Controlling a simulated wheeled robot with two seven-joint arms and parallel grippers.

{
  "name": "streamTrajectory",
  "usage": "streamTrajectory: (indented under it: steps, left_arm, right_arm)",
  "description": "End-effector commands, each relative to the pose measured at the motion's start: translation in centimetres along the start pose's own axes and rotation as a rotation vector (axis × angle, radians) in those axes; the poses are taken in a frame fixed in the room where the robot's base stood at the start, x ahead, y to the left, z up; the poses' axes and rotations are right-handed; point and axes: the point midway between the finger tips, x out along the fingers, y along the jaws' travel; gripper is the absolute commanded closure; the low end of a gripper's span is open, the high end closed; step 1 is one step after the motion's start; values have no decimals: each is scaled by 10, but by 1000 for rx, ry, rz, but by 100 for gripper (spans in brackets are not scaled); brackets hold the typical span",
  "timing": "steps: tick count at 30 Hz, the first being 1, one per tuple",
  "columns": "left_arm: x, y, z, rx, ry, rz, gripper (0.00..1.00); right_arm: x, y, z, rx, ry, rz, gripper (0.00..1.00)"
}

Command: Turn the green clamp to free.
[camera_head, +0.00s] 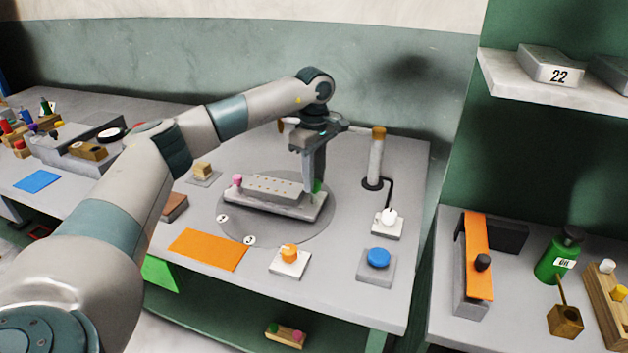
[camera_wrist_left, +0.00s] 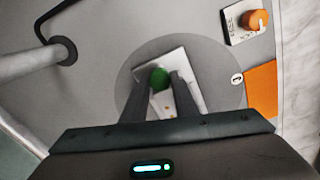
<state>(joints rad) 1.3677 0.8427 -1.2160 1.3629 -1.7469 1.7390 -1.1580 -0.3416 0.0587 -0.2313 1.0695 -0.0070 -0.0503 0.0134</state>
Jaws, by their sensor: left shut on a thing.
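The green clamp (camera_head: 318,186) is a small green knob at the right end of a grey fixture (camera_head: 290,208) on a round grey plate (camera_head: 318,232). It also shows in the left wrist view (camera_wrist_left: 159,76), between my fingertips. My left gripper (camera_head: 313,188) points down at the clamp and is shut on it; it also shows in the left wrist view (camera_wrist_left: 160,82). The fingers hide part of the knob, so I cannot tell which way it is turned. A pink knob (camera_head: 237,181) stands at the fixture's left end. My right gripper is not in view.
An upright post (camera_head: 376,160) stands right of the plate, near my wrist. A white knob (camera_head: 388,217), a blue button (camera_head: 378,258) and an orange knob (camera_head: 290,252) sit around it. An orange mat (camera_head: 208,250) lies in front.

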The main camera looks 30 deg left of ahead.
Motion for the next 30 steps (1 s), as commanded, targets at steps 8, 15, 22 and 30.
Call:
streamTrajectory:
  steps: [8, 15, 22, 30]
  left_arm:
    - [-1, 1, 0, 199, -2, 2, 96]
    - [-1, 1, 0, 284, -1, 3, 96]
    - [-1, 1, 0, 303, -1, 3, 96]
    - [-1, 1, 0, 302, 0, 3, 69]
  right_arm:
    - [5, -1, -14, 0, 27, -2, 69]
    - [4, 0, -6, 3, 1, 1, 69]
    - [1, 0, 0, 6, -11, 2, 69]
    - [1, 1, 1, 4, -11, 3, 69]
